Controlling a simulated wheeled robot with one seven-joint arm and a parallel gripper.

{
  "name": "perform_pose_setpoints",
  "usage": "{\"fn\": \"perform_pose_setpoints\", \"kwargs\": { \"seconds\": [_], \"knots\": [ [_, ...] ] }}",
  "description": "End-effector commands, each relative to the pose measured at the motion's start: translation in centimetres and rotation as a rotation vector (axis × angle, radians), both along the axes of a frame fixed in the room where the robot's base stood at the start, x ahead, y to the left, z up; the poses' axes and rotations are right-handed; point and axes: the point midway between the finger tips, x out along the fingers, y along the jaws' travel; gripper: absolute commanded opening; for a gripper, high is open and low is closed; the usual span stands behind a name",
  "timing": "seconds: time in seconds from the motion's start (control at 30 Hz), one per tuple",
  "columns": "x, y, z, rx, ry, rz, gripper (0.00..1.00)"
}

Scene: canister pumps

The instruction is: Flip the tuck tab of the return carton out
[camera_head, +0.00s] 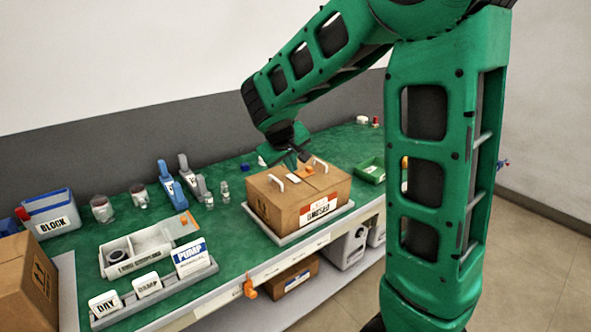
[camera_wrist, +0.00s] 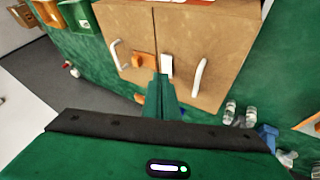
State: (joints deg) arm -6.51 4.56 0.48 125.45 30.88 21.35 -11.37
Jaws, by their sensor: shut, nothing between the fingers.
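The return carton (camera_head: 285,205) is a brown box on a light tray (camera_head: 283,238) on the green bench, its top flaps closed along a centre seam. Two white handles stand on its top, and the wrist view shows them left (camera_wrist: 121,54) and right (camera_wrist: 199,78). An orange tab (camera_wrist: 143,60) and a white tab (camera_wrist: 167,66) lie by the seam; I cannot tell which is the tuck tab. My gripper (camera_wrist: 163,80) is shut and empty, its fingertips over the carton top by the tabs. I cannot tell whether they touch. In the head view my gripper (camera_head: 297,161) partly covers the carton's back edge.
A green bin (camera_head: 370,172) stands right of the carton. Blue and grey upright tools (camera_head: 170,182), small jars (camera_head: 224,190) and a white parts tray (camera_head: 145,248) stand to its left. A row of labelled blocks (camera_head: 147,285) lines the front left. Bare green bench lies between.

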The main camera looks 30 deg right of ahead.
Motion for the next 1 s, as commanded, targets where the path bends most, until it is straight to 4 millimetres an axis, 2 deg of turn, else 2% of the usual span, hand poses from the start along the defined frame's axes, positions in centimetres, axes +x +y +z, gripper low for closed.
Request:
{"fn": "perform_pose_setpoints", "kwargs": {
  "seconds": [0.2,0.4,1.0],
  "knots": [
    [-1.7,1.7,3.3,0.002,-0.003,0.000,0.00],
    [-2.6,2.3,4.9,0.001,-0.002,-0.004,0.00],
    [-2.8,2.4,5.2,0.001,0.001,-0.004,0.00]
  ]
}}
